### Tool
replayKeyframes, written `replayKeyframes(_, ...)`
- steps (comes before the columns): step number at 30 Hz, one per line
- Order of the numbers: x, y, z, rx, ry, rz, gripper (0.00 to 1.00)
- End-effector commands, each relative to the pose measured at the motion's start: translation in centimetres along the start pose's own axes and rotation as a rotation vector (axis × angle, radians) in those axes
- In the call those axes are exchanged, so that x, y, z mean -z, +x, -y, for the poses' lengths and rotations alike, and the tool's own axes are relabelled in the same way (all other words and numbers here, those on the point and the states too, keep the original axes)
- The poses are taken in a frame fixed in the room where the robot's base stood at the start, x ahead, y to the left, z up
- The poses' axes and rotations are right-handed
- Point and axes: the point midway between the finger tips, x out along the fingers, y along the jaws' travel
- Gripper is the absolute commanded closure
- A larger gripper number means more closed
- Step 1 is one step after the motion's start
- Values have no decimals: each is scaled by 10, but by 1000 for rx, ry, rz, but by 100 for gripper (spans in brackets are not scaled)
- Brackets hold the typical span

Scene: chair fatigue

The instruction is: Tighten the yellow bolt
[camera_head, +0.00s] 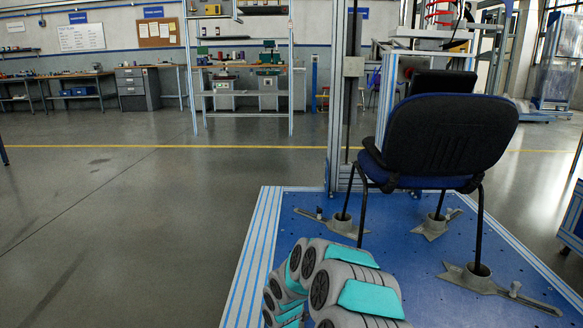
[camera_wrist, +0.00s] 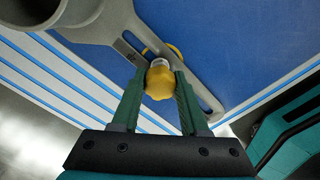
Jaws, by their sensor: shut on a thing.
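The yellow bolt (camera_wrist: 160,82) is in the middle of the wrist view, with a pale top part and a yellow ring behind it. It sits at the slotted arm of a grey metal foot clamp (camera_wrist: 92,25) on the blue platform (camera_wrist: 225,35). My gripper (camera_wrist: 161,88) has its two green fingers on either side of the bolt, shut on it. In the head view my arm (camera_head: 335,285) reaches down at the platform's front, and my gripper and the bolt are out of sight there.
A black and blue chair (camera_head: 450,135) stands on the platform, its legs in grey foot clamps (camera_head: 480,277). A metal upright (camera_head: 345,100) rises beside the chair. Open grey floor (camera_head: 110,210) lies to the left. Workbenches (camera_head: 75,85) line the back wall.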

Motion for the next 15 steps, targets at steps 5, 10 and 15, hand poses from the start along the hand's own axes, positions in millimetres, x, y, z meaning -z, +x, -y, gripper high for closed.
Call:
replayKeyframes(5, -1, -1, 0, -1, 182, 2, 100)
replayKeyframes(10, -1, -1, 0, -2, 326, 1, 100)
replayKeyframes(15, -1, 0, 0, -2, 340, 0, 100)
